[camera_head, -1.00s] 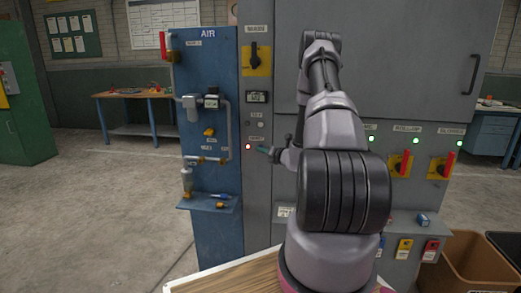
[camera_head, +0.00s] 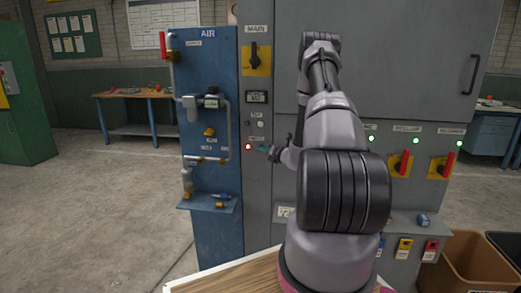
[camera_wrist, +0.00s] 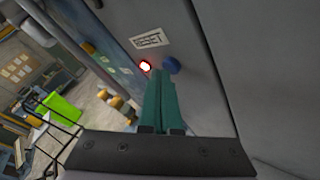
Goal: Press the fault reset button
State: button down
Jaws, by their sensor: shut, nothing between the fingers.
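The blue reset button (camera_wrist: 171,65) sits on the grey cabinet face under a label reading RESET (camera_wrist: 149,40) in the wrist view. A lit red lamp (camera_wrist: 145,66) is just left of it; the lamp also glows in the head view (camera_head: 248,147). My gripper (camera_wrist: 160,72) has its green fingers shut together and empty, tips pointing at the panel close beside the button. I cannot tell whether they touch it. In the head view my gripper (camera_head: 264,150) is right of the lamp, and the button cannot be made out.
A blue AIR panel (camera_head: 213,120) with pipes and a small shelf (camera_head: 209,203) stands left of the cabinet. The MAIN rotary switch (camera_head: 256,57) is above. Red-handled switches (camera_head: 401,164) with green lamps are on the right. Brown bin (camera_head: 468,265) stands at lower right.

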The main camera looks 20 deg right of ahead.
jog(key=shift+w, duration=0.15)
dwell(0.4)
jog(key=shift+s+a, duration=0.45)
jog(key=shift+s, duration=0.3)
jog(key=s+a, duration=0.2)
jog(key=s, duration=0.2)
jog(key=shift+s+a, duration=0.1)
jog(key=shift+a, duration=0.3)
dwell(0.5)
